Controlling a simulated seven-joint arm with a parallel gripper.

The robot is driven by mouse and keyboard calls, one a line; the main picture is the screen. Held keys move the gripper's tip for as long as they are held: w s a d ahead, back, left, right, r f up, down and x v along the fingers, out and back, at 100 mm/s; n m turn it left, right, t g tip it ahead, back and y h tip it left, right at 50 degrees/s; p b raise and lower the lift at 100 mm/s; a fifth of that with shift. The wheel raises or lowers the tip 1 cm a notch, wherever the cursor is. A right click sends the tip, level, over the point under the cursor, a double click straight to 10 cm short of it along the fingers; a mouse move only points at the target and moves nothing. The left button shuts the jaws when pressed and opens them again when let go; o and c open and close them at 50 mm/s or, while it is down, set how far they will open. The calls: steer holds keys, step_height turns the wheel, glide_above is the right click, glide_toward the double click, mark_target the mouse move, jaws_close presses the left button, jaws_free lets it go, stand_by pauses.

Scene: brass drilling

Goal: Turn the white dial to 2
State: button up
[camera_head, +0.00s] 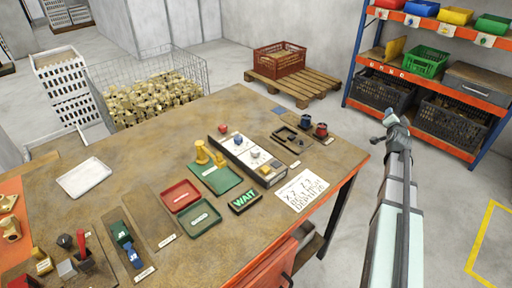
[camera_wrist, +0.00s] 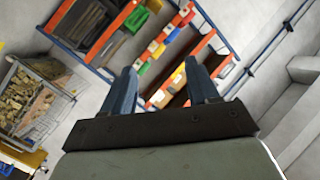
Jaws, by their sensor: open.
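A narrow light-topped panel (camera_head: 232,146) lies on the workbench, with a row of small knobs on it. A red knob and a blue knob (camera_head: 238,140) sit toward its far end. The white dial (camera_head: 255,154) appears to be the pale knob nearer its front end; its setting is too small to read. My gripper (camera_head: 390,120) is right of the bench, over the floor and well away from the panel. In the wrist view my gripper (camera_wrist: 162,82) has its two fingers wide apart with nothing between them. The dial is not in the wrist view.
The brown workbench (camera_head: 120,187) holds a green tray with brass parts (camera_head: 203,152), red and green trays, a lit WAIT sign (camera_head: 244,200), a paper sheet (camera_head: 302,189) and dark red and blue cups. An orange shelf (camera_head: 450,85) with bins stands at back right.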

steer(key=w+a+r+n+y, duration=0.1)
steer(key=w+a+r+n, duration=0.35)
steer(key=a, duration=0.35)
steer(key=w+a+n+g+y, duration=0.2)
steer(key=a+n+y, duration=0.3)
steer(key=a, duration=1.1)
steer(key=n+g, duration=1.3)
steer(key=n, duration=0.4)
glide_toward(256, 150)
step_height(256, 150, down, 9)
steer(key=shift+w+a+r, duration=0.1)
steer(key=shift+a+r, duration=0.05)
steer(key=shift+r, duration=0.05)
steer(key=shift+c, duration=0.4)
